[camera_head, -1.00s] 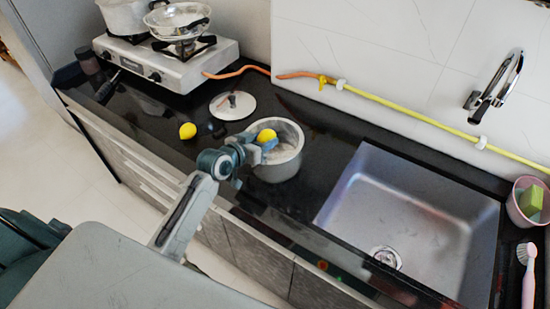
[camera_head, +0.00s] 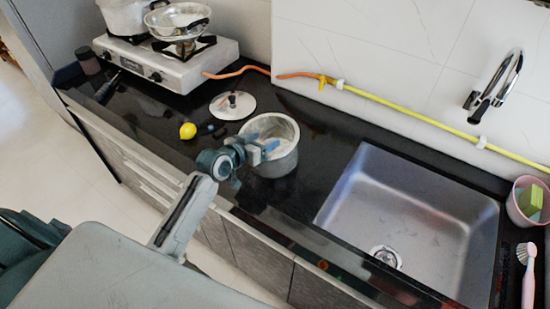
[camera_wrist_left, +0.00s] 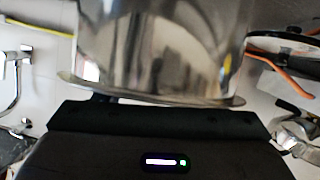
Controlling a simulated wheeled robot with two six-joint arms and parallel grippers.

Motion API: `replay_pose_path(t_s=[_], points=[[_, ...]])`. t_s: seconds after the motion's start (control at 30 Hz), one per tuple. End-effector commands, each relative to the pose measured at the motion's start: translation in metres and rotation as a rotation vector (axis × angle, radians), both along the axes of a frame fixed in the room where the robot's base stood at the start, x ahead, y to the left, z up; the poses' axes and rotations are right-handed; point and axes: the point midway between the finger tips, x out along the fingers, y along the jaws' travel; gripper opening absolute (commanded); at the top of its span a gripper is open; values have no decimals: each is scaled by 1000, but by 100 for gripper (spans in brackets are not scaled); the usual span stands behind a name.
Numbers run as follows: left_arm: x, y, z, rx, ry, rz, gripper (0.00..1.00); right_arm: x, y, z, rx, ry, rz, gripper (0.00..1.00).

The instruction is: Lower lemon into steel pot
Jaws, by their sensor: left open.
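The steel pot (camera_head: 282,168) stands upright on the black counter left of the sink. My left gripper (camera_head: 262,150) is open at the pot's mouth, with its fingers over the near left part of the rim and no lemon showing between them. One yellow lemon (camera_head: 187,131) lies on the counter left of the pot. The lemon that was in my gripper is out of sight; the pot's lower inside is hidden. In the left wrist view, the pot's shiny steel wall (camera_wrist_left: 160,45) fills the middle, with its rim close. My right gripper is not in view.
A lid (camera_head: 232,106) with a dark knob lies behind the pot. A stove (camera_head: 165,62) with cookware stands at the back left. The sink (camera_head: 415,215) is to the right. A yellow and orange hose (camera_head: 400,107) runs along the wall. A small dark item lies beside the lemon.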

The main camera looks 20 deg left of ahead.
Motion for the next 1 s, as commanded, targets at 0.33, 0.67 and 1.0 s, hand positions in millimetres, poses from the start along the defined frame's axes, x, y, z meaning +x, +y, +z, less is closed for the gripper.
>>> replay_pose_path(t_s=[0.33,0.67,1.0], points=[[-64,13,7,6,21,1,72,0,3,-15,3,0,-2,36],[-112,20,43,8,-16,-1,72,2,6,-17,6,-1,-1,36],[-122,19,46,11,-10,3,72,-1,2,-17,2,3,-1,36]])
